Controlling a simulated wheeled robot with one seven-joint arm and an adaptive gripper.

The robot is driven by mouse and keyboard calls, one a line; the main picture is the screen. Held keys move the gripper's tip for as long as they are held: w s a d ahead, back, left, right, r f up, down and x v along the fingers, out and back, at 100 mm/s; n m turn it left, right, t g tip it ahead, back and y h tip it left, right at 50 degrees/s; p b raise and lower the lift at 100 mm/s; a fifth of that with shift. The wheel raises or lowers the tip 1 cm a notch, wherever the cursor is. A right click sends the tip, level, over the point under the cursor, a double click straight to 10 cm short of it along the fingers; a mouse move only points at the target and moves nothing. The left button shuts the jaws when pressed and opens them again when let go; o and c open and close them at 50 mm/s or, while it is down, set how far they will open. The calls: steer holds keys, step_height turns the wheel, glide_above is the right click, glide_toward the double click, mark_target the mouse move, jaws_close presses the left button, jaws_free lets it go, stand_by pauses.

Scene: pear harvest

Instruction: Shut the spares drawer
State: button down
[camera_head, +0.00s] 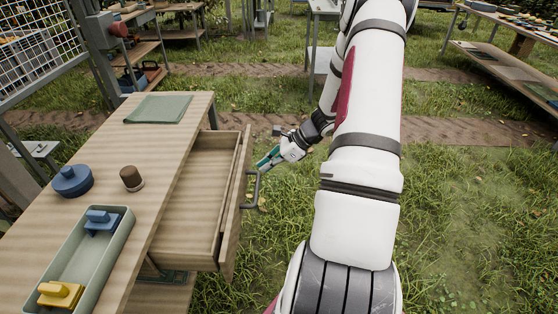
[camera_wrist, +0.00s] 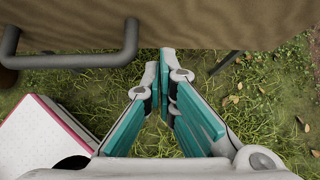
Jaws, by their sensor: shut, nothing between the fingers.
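The spares drawer (camera_head: 196,196) is a wooden drawer pulled out from the right side of the workbench, and its inside looks empty in the head view. Its grey bar handle (camera_head: 252,186) is on the outer face. The handle (camera_wrist: 70,60) also shows at the upper left of the wrist view, with the wooden front (camera_wrist: 200,22) along the top. My gripper (camera_head: 266,160) is at the outer side of the drawer front, near the far end of the handle. In the wrist view my gripper (camera_wrist: 166,62) is shut and empty, its tips close to the wooden front and right of the handle. Contact is unclear.
On the workbench (camera_head: 160,150) are a green cloth (camera_head: 158,108), a blue round object (camera_head: 72,181), a brown knob-like object (camera_head: 132,178) and a green tray (camera_head: 75,262) with blue and yellow pieces. Grass right of the drawer is open. Other tables stand behind.

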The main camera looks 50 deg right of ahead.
steer(key=shift+w+a, duration=0.75)
steer(key=shift+w, duration=0.2)
steer(key=shift+r, duration=0.1)
steer(key=b, duration=0.3)
glide_toward(209, 174)
steer(key=w+a, duration=0.1)
steer(key=w+a+f, duration=0.1)
steer(key=w, duration=0.1)
steer(key=w+a+f, duration=0.1)
steer(key=shift+w+a+f, duration=0.25)
steer(key=shift+w+a, duration=0.05)
steer(key=shift+a, duration=0.1)
steer(key=shift+w+a+r, duration=0.1)
steer(key=shift+w+a, duration=0.25)
steer(key=shift+w, duration=0.05)
